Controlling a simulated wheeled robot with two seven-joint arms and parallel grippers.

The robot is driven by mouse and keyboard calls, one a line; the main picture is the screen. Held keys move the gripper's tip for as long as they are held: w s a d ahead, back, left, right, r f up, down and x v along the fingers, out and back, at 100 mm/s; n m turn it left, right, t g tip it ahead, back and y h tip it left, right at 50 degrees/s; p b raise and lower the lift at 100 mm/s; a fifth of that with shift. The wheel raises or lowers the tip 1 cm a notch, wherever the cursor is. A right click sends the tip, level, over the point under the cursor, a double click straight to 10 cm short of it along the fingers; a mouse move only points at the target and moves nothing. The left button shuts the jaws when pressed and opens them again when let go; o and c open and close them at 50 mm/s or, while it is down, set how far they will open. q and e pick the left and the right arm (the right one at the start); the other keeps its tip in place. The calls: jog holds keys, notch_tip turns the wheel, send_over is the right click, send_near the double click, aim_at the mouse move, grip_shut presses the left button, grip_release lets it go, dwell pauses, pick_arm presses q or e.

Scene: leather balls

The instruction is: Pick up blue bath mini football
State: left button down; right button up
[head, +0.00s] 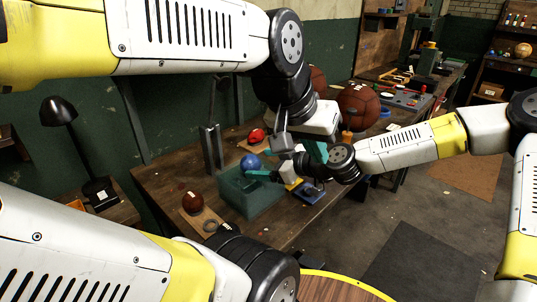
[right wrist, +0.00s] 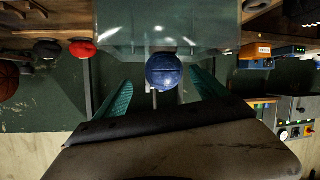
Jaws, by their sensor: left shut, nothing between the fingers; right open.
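The blue mini football (head: 251,162) sits at the top of a translucent teal box (head: 240,201) on the workbench. In the right wrist view the ball (right wrist: 163,72) shows between the two teal fingertips of my right gripper (right wrist: 162,80), which is open; I cannot tell whether they touch it. In the head view my right gripper (head: 256,174) is beside the ball, over the box. My left gripper (head: 316,151) is shut and empty, to the right of the ball and partly hidden by arm links.
A red ball (head: 256,136) lies behind the box, and a brown ball (head: 192,203) stands on a board at front left. Large brown balls (head: 358,107) are farther back. A metal upright (head: 212,148) stands left of the box. A black lamp (head: 75,140) stands at left.

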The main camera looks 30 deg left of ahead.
aim_at(244, 164)
jog(key=x, duration=0.7)
jog(key=shift+s+a+f, duration=0.15)
jog(key=shift+s+a, duration=0.1)
jog(key=shift+a, duration=0.1)
jog(key=c, duration=1.5)
